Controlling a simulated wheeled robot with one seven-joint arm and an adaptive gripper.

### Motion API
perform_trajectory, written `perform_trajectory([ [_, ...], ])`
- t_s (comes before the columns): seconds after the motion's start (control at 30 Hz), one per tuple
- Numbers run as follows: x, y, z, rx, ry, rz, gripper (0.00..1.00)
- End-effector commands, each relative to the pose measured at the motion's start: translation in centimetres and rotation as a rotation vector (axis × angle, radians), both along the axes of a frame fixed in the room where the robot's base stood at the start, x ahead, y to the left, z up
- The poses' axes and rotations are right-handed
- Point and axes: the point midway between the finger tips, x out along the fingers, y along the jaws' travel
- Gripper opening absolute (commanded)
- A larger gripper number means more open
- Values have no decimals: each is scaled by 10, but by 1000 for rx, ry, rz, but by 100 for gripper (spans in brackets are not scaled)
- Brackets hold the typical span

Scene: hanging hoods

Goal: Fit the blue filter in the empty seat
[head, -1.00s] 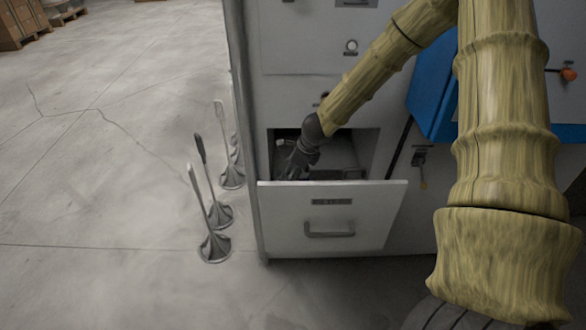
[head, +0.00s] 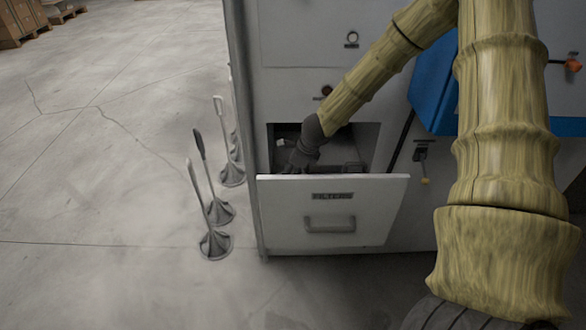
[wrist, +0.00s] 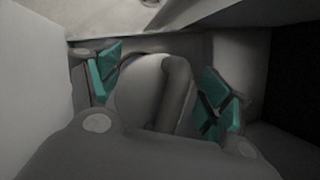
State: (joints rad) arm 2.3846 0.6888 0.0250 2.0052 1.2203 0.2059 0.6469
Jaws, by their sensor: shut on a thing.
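My gripper (head: 299,164) reaches down into the open drawer (head: 281,214) marked FILTERS, and its tips are partly hidden behind the drawer front. In the wrist view my gripper (wrist: 162,88) has its teal-padded fingers on either side of a pale rounded thing (wrist: 138,92) with a grey curved handle (wrist: 176,95) across it. It is shut on this thing. The thing shows no clear blue, so I cannot tell whether it is the blue filter. The empty seat cannot be made out.
The grey cabinet (head: 300,40) rises above the drawer. A blue panel (head: 432,90) sits behind my arm. Several long-handled metal stands (head: 215,243) stand on the floor left of the cabinet. The floor farther left is clear, with pallets (head: 20,28) far back.

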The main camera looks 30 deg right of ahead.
Motion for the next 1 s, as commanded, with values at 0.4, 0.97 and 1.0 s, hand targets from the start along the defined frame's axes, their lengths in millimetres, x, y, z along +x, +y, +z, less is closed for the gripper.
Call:
perform_trajectory([
  [0.4,1,0,-11,1,-1,0,50],
  [0.97,0,0,-15,-1,-1,0,100],
  [1.0,0,0,-16,0,0,0,100],
])
